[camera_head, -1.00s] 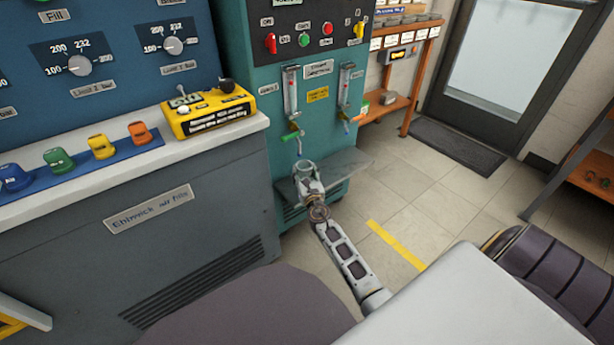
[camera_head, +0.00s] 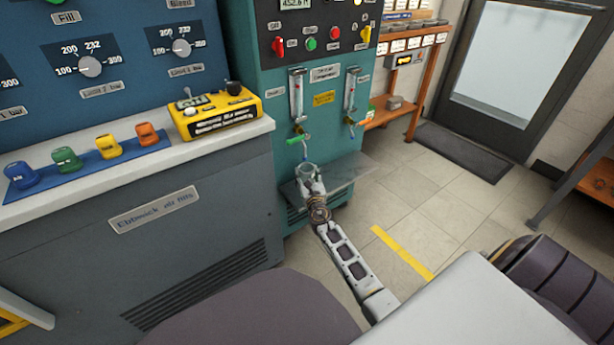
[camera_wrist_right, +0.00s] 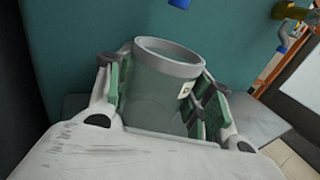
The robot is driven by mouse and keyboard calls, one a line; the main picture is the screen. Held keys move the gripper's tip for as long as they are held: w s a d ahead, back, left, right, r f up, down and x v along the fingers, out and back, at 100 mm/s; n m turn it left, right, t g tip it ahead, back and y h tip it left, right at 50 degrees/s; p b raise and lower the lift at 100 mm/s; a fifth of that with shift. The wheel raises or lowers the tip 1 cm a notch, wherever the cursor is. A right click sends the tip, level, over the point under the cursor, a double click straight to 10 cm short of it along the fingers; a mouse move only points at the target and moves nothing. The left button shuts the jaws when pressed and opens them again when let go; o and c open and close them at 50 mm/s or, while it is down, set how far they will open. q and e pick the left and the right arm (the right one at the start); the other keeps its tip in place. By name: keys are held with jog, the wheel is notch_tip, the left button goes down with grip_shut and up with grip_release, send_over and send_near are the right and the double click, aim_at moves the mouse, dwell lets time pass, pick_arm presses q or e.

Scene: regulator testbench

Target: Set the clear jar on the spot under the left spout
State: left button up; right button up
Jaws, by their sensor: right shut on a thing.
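The clear jar (camera_head: 306,171) is upright or nearly so, at the left part of the grey shelf (camera_head: 345,176) on the teal cabinet. My right gripper (camera_head: 309,181) is shut on it. In the right wrist view the jar (camera_wrist_right: 160,98), with a grey rim and a small label, sits between the two green-padded fingers. The left spout (camera_head: 304,150), below a green valve handle, ends just above the jar's mouth. A blue tip (camera_wrist_right: 180,3) shows above the jar in the wrist view. The jar's base is hidden, so I cannot tell whether it touches the shelf. My left gripper is out of view.
The right spout (camera_head: 350,121) hangs beside the left one. The shelf's right part is bare. A counter (camera_head: 120,165) with a yellow control box (camera_head: 213,116) and several coloured items stands at left. Open floor lies to the right.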

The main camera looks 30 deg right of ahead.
jog(key=shift+f, duration=0.4)
dwell(0.7)
jog(key=o, duration=1.1)
jog(key=shift+s, duration=0.1)
jog(key=shift+v, duration=5.9)
jog(key=shift+a, duration=0.15)
